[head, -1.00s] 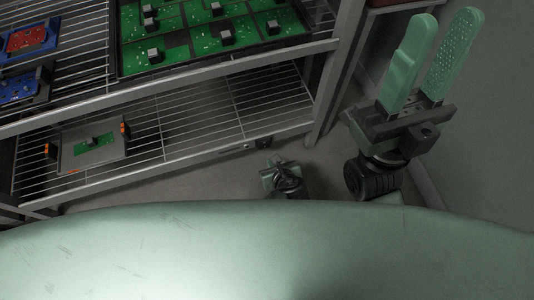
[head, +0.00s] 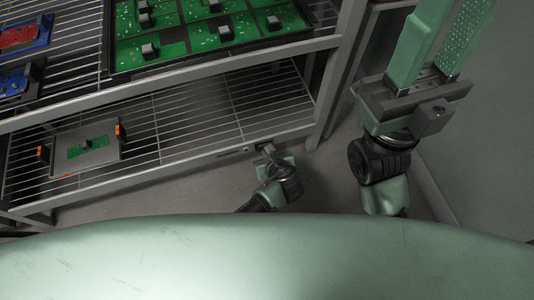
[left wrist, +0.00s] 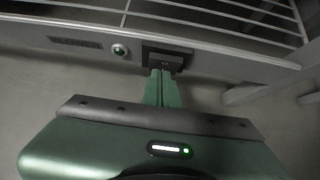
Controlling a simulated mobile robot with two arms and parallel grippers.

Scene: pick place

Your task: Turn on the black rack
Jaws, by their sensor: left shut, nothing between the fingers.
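The rack (head: 185,156) is a grey metal wire-shelf frame across the left and middle of the head view. Its lower front rail (left wrist: 215,62) crosses the top of the left wrist view. A black switch block (left wrist: 168,58) sits on that rail, with a small round greenish light (left wrist: 119,50) and a dark label (left wrist: 75,43) to its left. My left gripper (head: 268,150) is shut and empty, its fingertips (left wrist: 163,74) at the block's lower edge; I cannot tell whether they touch. My right gripper (head: 435,40) is raised at the right, fingers apart and empty.
The upper shelf holds a tray of green circuit boards (head: 186,47) and blue-framed boards (head: 22,38). A grey holder with a small green board (head: 100,156) lies on the lower shelf. A rack post (head: 338,70) stands between my grippers. The floor below the rail is clear.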

